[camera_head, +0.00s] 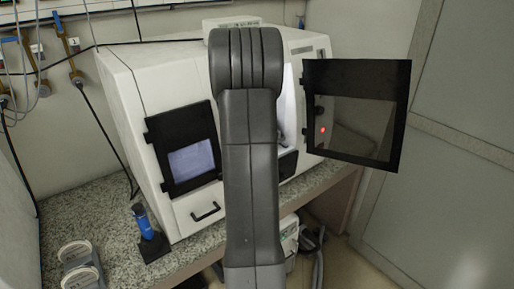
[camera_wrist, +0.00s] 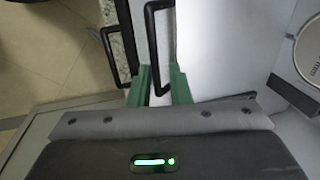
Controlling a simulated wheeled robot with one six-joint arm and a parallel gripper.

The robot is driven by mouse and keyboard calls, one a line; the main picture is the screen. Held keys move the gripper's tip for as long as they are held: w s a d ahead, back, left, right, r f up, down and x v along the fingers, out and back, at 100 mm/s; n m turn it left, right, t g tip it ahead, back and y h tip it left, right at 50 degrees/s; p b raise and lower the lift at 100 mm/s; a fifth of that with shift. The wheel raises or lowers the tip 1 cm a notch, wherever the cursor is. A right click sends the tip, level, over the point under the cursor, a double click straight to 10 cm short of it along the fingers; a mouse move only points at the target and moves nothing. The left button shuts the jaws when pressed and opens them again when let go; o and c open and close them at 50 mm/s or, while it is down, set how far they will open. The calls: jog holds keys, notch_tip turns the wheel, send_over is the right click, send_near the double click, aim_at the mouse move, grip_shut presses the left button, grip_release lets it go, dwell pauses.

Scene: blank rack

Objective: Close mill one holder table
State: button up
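The mill (camera_head: 130,85) is a white machine on the counter, with a dark door (camera_head: 357,115) swung open at the right. My arm covers the middle of the mill and my gripper is hidden in the head view. In the wrist view, the two green fingers of my gripper (camera_wrist: 161,84) stand apart. A black bar handle (camera_wrist: 149,45) reaches between them; I cannot tell if they touch it. A pale round disc (camera_wrist: 311,52) with dark print shows at the right edge, beside a white surface. I cannot tell how far out the holder table is.
A second black handle (camera_wrist: 112,58) lies just left of the fingers in the wrist view. The mill's left door (camera_head: 188,150) is shut, above a drawer handle (camera_head: 205,211). A blue tool (camera_head: 143,222) stands on the granite counter (camera_head: 112,212). The open door juts out at the right.

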jog(key=shift+o, duration=1.1)
jog(key=shift+w+a, duration=0.1)
notch_tip(320, 180, up, 14)
jog(key=s+d+b, duration=0.1)
jog(key=s, duration=0.1)
jog(key=shift+d+f, duration=0.25)
jog(key=shift+d, duration=0.1)
jog(key=shift+s, duration=0.1)
jog(key=f, duration=0.4)
jog(key=w+a+f, duration=0.1)
jog(key=f, duration=0.4)
jog(key=w+f+p, duration=0.1)
jog(key=f, duration=0.3)
jog(key=shift+a+f, duration=0.3)
jog(key=shift+f, duration=0.1)
jog(key=shift+r, duration=0.1)
